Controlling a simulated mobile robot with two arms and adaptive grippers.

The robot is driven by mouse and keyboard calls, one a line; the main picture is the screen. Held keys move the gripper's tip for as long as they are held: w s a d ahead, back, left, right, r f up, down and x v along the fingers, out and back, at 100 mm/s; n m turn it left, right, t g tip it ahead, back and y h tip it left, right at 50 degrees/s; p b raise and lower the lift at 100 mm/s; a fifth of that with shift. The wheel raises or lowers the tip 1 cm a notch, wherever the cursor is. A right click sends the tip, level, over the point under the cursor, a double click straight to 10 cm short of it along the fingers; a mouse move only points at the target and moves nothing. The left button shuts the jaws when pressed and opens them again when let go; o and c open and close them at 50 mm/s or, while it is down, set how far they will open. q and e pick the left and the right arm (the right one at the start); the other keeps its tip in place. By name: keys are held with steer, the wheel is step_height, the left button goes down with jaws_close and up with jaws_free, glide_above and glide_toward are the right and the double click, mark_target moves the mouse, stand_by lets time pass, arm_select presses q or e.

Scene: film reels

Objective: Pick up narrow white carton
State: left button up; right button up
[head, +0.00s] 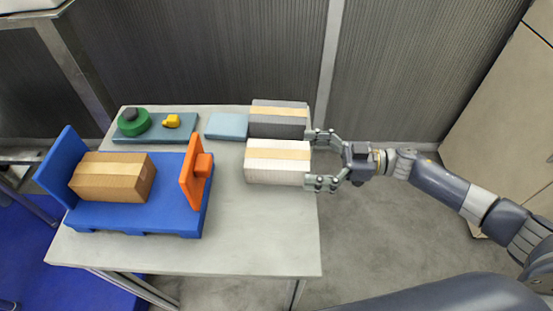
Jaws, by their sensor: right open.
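The white carton (278,177) with a tan tape band lies on the grey table (255,240) near its right edge. My right gripper (322,162) is open at the carton's right end. Its two fingers point left, one toward the carton's far right corner and one toward its near right corner. I cannot tell whether they touch it. A dark grey carton (278,129) with a tan band lies directly behind the white one. My left gripper is not in view.
A blue fixture (140,217) holds a brown carton (112,190), with an orange plate (190,175) at its right. Behind are a blue-grey board (185,135) with a green reel (134,124) and yellow part (171,121), and a light blue pad (227,126). The table's front right is clear.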

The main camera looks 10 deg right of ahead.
mark_target(284, 158)
steer(key=p+x, duration=0.1)
steer(key=x, duration=0.4)
steer(key=shift+s+a, duration=0.1)
steer(key=shift+a, duration=0.3)
steer(key=c, duration=1.1)
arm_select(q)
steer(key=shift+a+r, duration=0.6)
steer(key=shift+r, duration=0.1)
arm_select(e)
steer(key=c, duration=0.3)
